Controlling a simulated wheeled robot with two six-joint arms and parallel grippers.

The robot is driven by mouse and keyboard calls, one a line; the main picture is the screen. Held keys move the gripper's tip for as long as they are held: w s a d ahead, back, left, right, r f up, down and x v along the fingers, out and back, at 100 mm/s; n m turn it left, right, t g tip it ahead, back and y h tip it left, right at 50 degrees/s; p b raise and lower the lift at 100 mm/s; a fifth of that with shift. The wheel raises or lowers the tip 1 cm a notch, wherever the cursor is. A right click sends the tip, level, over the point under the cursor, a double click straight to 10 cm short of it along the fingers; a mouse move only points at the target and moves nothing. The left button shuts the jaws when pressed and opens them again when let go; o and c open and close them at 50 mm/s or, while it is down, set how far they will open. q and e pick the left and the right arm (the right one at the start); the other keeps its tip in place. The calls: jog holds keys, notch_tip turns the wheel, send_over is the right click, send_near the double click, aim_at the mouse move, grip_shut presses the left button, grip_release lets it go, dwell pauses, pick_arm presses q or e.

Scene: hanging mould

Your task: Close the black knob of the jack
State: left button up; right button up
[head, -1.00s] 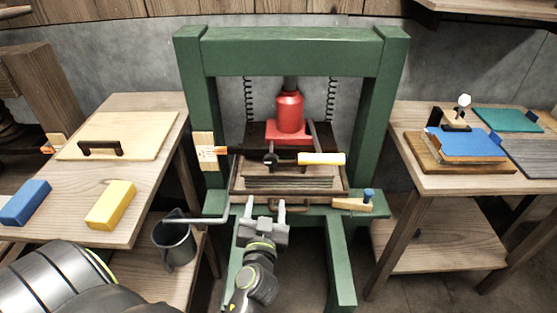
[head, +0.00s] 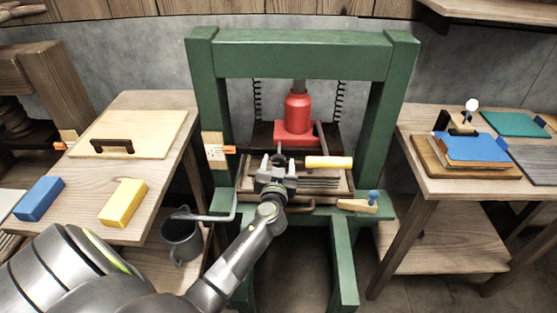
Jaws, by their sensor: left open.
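The red jack (head: 297,115) stands upright inside the green press frame (head: 300,62), on top of a stack of plates. The black knob (head: 278,160) sits low in front of the jack. My left gripper (head: 279,164) is open, with its fingers pointing away from me. Its two fingertips appear on either side of the knob; I cannot tell whether they touch it. The gripper body and my left arm hide part of the plate stack below. My right gripper is not in view.
A lever with a pale yellow grip (head: 329,162) lies just right of the knob. A wooden piece with a blue knob (head: 373,197) rests on the press's right ledge. A dark bucket (head: 181,238) hangs at the left. Wooden tables stand on both sides.

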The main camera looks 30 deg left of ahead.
pick_arm(q)
jog(key=shift+x, duration=0.8)
jog(key=shift+c, duration=0.2)
jog(key=c, duration=0.9)
jog(key=shift+c, duration=0.2)
